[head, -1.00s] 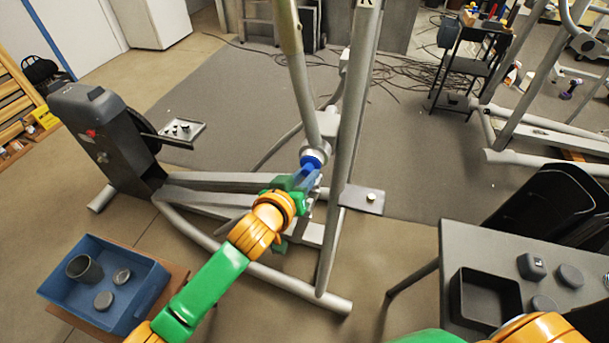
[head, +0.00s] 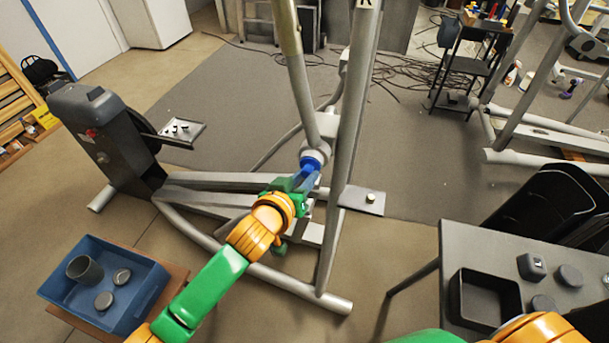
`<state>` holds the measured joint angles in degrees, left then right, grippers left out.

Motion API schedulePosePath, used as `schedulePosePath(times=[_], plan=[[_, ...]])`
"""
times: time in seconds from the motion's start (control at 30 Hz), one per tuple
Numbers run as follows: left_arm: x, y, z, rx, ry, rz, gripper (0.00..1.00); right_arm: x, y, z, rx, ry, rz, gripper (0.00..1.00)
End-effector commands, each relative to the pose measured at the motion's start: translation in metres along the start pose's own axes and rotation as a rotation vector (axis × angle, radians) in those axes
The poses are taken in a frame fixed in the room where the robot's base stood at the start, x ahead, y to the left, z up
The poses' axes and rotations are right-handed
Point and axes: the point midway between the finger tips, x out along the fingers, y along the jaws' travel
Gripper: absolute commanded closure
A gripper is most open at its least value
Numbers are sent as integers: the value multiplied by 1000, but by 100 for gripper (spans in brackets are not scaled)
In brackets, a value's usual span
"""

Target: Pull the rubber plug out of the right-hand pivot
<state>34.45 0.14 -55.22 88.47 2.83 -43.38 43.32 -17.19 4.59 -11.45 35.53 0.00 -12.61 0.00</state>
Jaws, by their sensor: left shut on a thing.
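The elliptical's pivot (head: 315,154) is a grey and white collar at the lower end of the swinging handle bar (head: 299,85), near the middle of the head view. My left gripper (head: 309,170) reaches it from below, its blue fingers right against the collar. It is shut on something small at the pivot. The rubber plug is hidden behind the fingers, so I cannot tell how far in it sits. My right arm (head: 540,333) shows only at the bottom right edge; its gripper is out of view.
A blue tray (head: 150,292) with a cup and round lids stands at lower left. A grey table (head: 425,250) at right holds a black open bin (head: 455,310) and small dark pieces. The upright post (head: 348,130) stands just right of my left gripper.

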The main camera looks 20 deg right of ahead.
Motion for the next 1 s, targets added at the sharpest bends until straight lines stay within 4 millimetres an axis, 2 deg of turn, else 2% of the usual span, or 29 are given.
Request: schedulePosePath(times=[0.7, 1.0], plan=[[-52, 1, 19, -2, -1, 1, 100, -42, 1, -4, 0, 0, 0, 39], [-72, 0, 29, -1, -1, 0, 100, -53, 1, -5, 0, 0, 0, 39]])
